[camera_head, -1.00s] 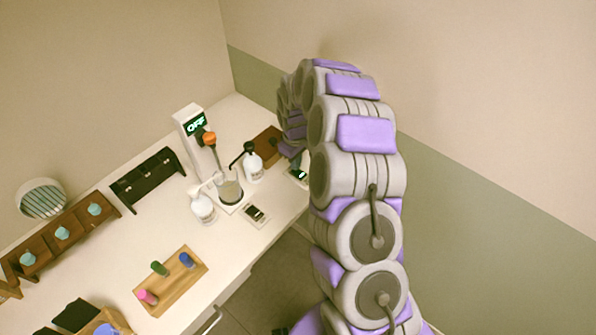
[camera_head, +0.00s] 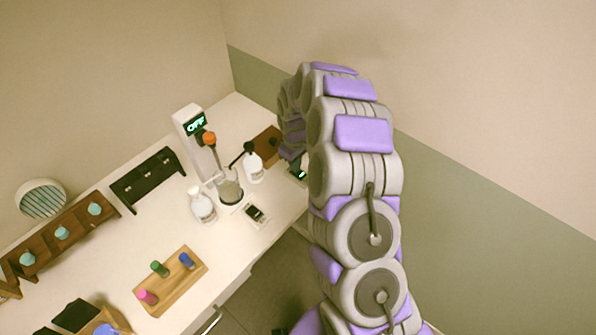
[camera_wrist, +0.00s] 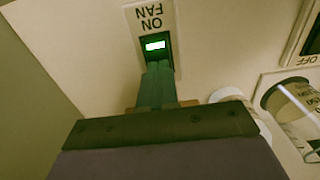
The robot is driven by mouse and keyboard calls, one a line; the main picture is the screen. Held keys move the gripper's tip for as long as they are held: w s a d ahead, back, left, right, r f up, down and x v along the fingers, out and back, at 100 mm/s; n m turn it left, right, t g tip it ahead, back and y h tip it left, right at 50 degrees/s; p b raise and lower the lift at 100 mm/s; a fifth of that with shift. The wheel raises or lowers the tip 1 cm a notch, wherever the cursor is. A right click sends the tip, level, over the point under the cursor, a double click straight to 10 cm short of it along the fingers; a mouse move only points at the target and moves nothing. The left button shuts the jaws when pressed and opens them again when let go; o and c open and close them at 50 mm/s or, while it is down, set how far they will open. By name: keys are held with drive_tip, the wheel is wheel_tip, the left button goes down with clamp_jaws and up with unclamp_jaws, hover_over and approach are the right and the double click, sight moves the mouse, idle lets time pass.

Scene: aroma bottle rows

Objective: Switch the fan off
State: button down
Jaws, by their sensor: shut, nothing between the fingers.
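The fan switch (camera_wrist: 155,45) is a pale plate in the wrist view, with upside-down "FAN" and "ON" labels and a lit green-white window in a dark recess. My gripper (camera_wrist: 157,68) is shut and empty, with its fingertips at the near edge of that recess. They cover its near part, and I cannot tell whether they touch it. In the head view, the switch's green light (camera_head: 301,175) shows at the table's right edge, beside my arm. My fingertips are not clear there.
White bottles (camera_head: 202,206) and (camera_head: 253,165) stand close by. A small device (camera_head: 256,214) lies near the front edge. A wooden tray (camera_head: 171,285) holds small coloured bottles.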

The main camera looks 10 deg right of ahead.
drive_tip(key=shift+f, duration=0.15)
drive_tip(key=shift+r+p, duration=0.7)
drive_tip(key=shift+r, duration=1.3)
drive_tip(key=shift+r+p, duration=0.45)
drive_tip(key=shift+r, duration=1.05)
